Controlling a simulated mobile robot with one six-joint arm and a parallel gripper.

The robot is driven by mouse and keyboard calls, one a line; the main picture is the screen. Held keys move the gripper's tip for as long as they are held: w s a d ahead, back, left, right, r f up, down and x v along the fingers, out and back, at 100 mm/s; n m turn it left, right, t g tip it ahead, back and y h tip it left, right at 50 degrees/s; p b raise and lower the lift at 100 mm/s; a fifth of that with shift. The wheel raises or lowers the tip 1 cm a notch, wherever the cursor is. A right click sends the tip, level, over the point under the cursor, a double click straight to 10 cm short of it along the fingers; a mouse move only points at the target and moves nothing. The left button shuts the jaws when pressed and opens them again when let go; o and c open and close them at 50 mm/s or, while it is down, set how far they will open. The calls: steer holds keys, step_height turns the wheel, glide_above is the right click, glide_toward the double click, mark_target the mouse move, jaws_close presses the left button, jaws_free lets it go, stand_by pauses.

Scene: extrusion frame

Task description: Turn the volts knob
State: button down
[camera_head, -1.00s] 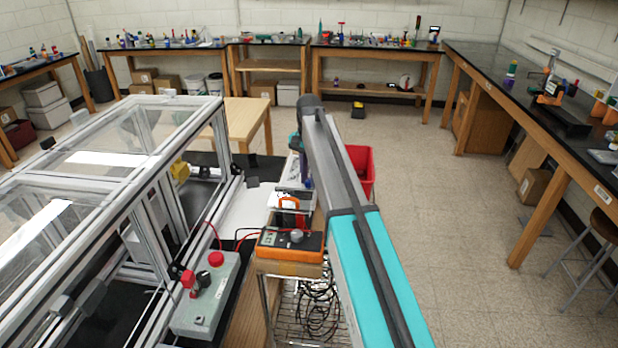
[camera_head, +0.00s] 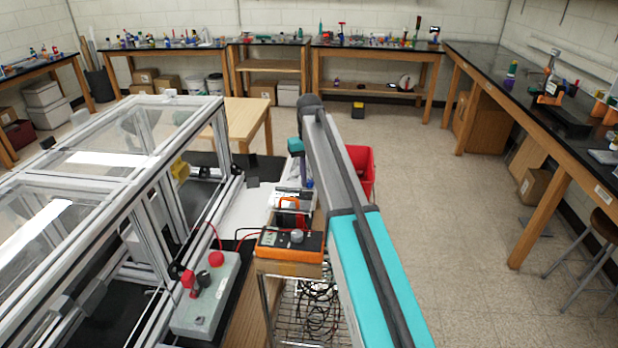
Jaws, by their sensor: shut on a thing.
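An orange meter box (camera_head: 277,246) with a grey round knob (camera_head: 296,237) stands on a wooden block at the near end of the bench. A grey box (camera_head: 206,304) to its left has a red knob (camera_head: 216,259), a smaller red part and a black knob (camera_head: 203,279) on top. No lettering is readable, so I cannot tell which knob is marked volts. My arm reaches away past the meter's right side and bends down at its far end. My gripper is not visible; my own arm or the bench equipment hides it.
A clear-walled extrusion frame (camera_head: 157,165) fills the left. A small unit with an orange handle (camera_head: 290,201) stands behind the meter. Red and black leads cross between the boxes. A red bin (camera_head: 363,163) is right of my arm; open floor (camera_head: 450,230) lies beyond.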

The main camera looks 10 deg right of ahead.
mark_target(309, 181)
steer(key=n, duration=0.4)
steer(key=shift+r+n, duration=0.1)
steer(key=shift+n, duration=0.2)
steer(key=n, duration=0.4)
steer(key=shift+w+n, duration=0.1)
steer(key=shift+n, duration=0.3)
steer(key=c, duration=1.5)
jaws_free()
steer(key=shift+c, duration=0.2)
step_height(309, 181, up, 14)
steer(key=b, duration=0.3)
steer(key=shift+b, duration=0.3)
